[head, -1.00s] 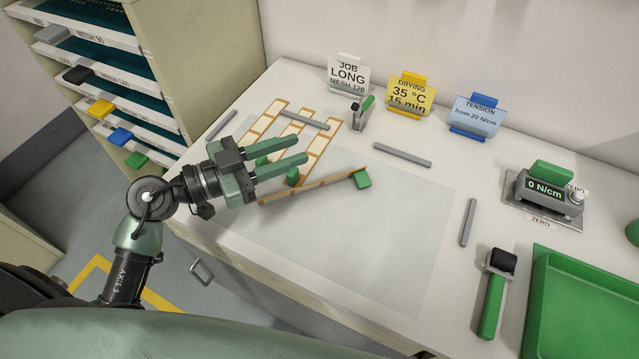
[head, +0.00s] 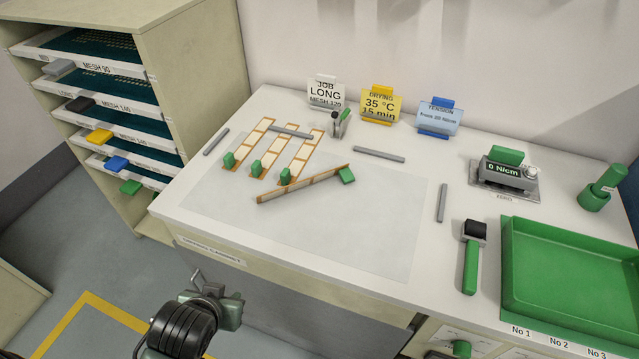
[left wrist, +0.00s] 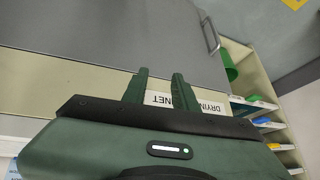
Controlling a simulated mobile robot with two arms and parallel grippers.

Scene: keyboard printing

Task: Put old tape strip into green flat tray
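Several tape strips, brown-edged with pale sections and green end tabs, lie on the table's grey mat. Three lie side by side: a left one (head: 248,145), a middle one (head: 273,151) and a right one (head: 302,156). A fourth strip (head: 300,186) lies apart, slanted in front of them. I cannot tell which is the old one. The green flat tray (head: 507,262) is at the right and looks empty. My left gripper (left wrist: 160,76) is open and empty in the left wrist view. In the head view its arm is low, in front of the table; its fingers are unclear. My right gripper is out of view.
Grey bars, one (head: 379,154) behind the mat, lie around the strips. A green-handled tool (head: 470,262) lies left of the tray. A tension gauge (head: 505,172) stands behind it. A shelf rack (head: 200,75) stands at the left. The mat's front is clear.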

